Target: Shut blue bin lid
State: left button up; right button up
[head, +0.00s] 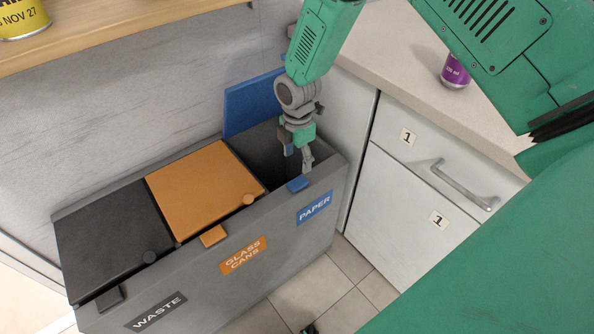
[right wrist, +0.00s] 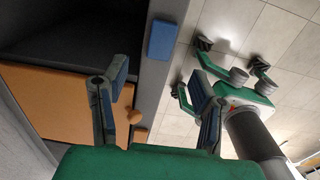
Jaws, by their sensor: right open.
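The blue lid (head: 250,103) of the paper bin stands raised at the back of its compartment, leaning by the wall. The paper compartment (head: 262,150) below it is open and dark inside. A blue tab (head: 298,184) sits on the front rim above the PAPER label (head: 315,207); it also shows in the right wrist view (right wrist: 160,40). My right gripper (head: 298,157) is open and empty, over the front part of the open compartment, in front of the raised lid and apart from it. Its two spread fingers show in the right wrist view (right wrist: 158,82). My left gripper is not in view.
The orange lid (head: 200,188) and black lid (head: 112,238) beside it are shut. A wooden shelf (head: 120,30) runs above the bins. A counter (head: 405,75) with a purple can (head: 455,72) and white drawers (head: 420,200) stand at right.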

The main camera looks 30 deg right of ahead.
jog(key=shift+r, duration=1.2)
